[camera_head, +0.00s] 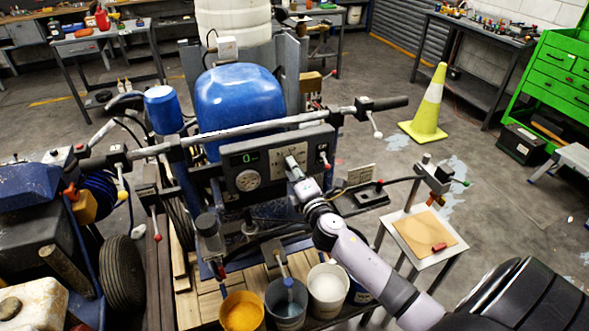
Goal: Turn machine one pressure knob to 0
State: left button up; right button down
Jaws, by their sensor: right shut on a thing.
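Machine one, a line striper, has a blue tank cover (240,98) and a dark control panel (268,163) below its handlebar. A green digital display (249,156) on the panel appears to read 0. A round white gauge (247,180) sits below the display. My right gripper (293,170) reaches in from the lower right and is shut at the panel, right of the gauge. What it grips, apparently the pressure knob, is hidden behind the fingers. My left gripper is not in view.
A handlebar (245,131) with levers spans above the panel. Below stand an orange bucket (242,312), a grey bucket (287,303) and a white bucket (328,290). A small stand (426,257) is at right. A yellow cone (427,105) stands on open floor behind.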

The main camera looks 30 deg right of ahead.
jog(key=shift+a+n+p, duration=0.15)
jog(key=shift+n+p, duration=2.85)
jog(key=shift+n, duration=6.2)
jog(key=shift+f, duration=0.1)
jog(key=c, duration=1.2)
grip_release()
jog(key=shift+c, duration=0.2)
jog(key=v, duration=1.2)
